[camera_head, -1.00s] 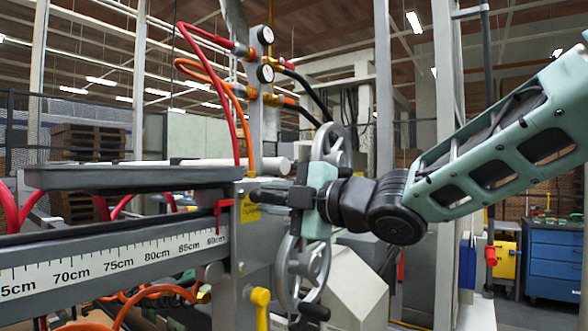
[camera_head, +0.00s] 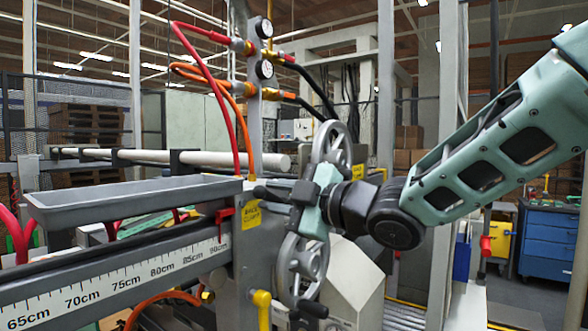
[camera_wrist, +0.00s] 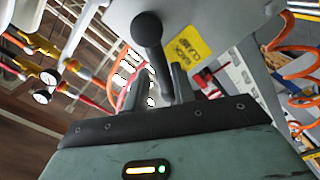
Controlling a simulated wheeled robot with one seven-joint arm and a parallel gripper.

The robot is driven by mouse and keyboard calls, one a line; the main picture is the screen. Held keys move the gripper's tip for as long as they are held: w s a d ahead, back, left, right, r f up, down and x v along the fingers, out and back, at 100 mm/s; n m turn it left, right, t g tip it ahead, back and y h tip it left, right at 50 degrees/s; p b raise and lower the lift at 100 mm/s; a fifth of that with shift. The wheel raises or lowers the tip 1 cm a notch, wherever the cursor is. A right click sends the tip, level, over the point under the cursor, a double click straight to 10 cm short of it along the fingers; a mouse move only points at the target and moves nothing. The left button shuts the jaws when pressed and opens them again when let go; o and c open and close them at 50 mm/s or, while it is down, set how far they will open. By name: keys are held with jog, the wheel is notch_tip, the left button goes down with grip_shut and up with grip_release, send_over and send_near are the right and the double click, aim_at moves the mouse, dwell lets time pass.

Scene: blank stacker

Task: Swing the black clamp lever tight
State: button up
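The black clamp lever (camera_head: 268,192) sticks out to the left beside a yellow label on the machine's grey post. In the wrist view its round knob (camera_wrist: 147,27) stands beyond the fingertips, and its shaft runs down between the two fingers. The lever's pivot end is hidden behind my gripper.
Grey handwheels stand above (camera_head: 332,146) and below (camera_head: 302,270) my gripper, close to it. Red and orange hoses (camera_head: 208,85) with gauges rise behind the post. A grey tray (camera_head: 135,200) and a centimetre scale (camera_head: 120,283) extend left. A blue cabinet (camera_head: 548,245) stands far right.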

jog(key=shift+w+d+r+m+p, duration=0.15)
jog(key=shift+r+m+p, duration=0.3)
jog(key=shift+m+p, duration=0.65)
jog(key=shift+w+r+p, duration=0.1)
jog(key=shift+p, duration=0.7)
jog(key=s+d+r+m+p, duration=0.1)
jog(key=s+d+m+p, duration=0.1)
jog(key=d+m+p, duration=0.5)
jog(key=d+m, duration=0.2)
jog(key=m, duration=0.1)
jog(key=shift+s+d+r, duration=0.2)
jog(key=shift+d, duration=0.15)
